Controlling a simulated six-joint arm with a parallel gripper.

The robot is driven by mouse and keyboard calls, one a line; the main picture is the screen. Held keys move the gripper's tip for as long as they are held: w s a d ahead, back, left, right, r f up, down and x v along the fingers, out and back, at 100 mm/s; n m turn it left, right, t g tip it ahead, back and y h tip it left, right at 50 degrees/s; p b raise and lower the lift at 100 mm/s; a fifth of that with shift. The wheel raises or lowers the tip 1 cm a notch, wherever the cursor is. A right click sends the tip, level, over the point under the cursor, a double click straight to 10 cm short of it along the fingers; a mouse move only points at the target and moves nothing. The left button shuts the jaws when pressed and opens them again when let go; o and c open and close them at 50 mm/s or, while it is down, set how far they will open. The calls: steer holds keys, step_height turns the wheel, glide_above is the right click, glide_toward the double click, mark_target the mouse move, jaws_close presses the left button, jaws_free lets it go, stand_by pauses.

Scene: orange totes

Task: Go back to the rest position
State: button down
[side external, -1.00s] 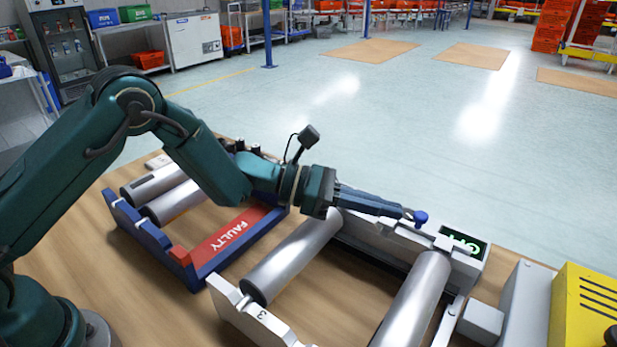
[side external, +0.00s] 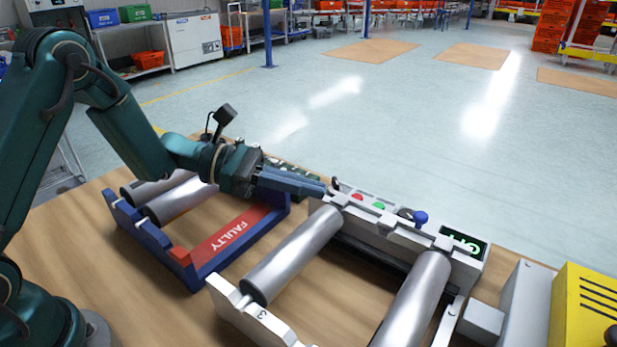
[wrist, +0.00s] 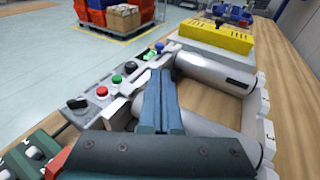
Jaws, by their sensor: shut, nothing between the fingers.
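My gripper (side external: 327,190) is shut and empty, its blue fingers pressed together. In the side external view it is above the left end of the white control box (side external: 385,235), near the back end of a silver roller. In the wrist view the closed gripper fingers (wrist: 160,80) point forward over the roller stand, beside the box with its red and green buttons and black knob. The box also carries a blue knob (side external: 421,217) and a lit green display (side external: 463,243). I cannot tell whether the fingertips touch anything.
A blue rack with a red FAULTY plate (side external: 232,236) holds rollers beneath my forearm. A silver roller (side external: 292,258) and another (side external: 415,300) lie in the white stand. A yellow box (side external: 585,305) stands at the right. Bare wood shows at the front left.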

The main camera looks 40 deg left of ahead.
steer(key=shift+d+r, duration=0.1)
steer(key=shift+r, duration=0.3)
steer(key=s+d+r+m+g, duration=0.1)
steer(key=s+d+r+m, duration=0.25)
steer(key=r, duration=0.35)
steer(key=s+d+r+m+g+y, duration=0.2)
steer(key=s+m+g, duration=0.2)
steer(key=s+m, duration=0.65)
steer(key=s+a+f+m+t+y, duration=0.1)
steer(key=s+a+f+m+y, duration=0.2)
steer(key=a+y, duration=0.3)
steer(key=s+a+f+m+t+y, duration=0.2)
steer(key=a+m+y, duration=0.3)
steer(key=a, duration=0.3)
steer(key=shift+s+a+f+m+t+y, duration=0.3)
steer(key=shift+s+f+m+y, duration=0.1)
steer(key=shift+s+f+m, duration=0.4)
steer(key=shift+s, duration=0.1)
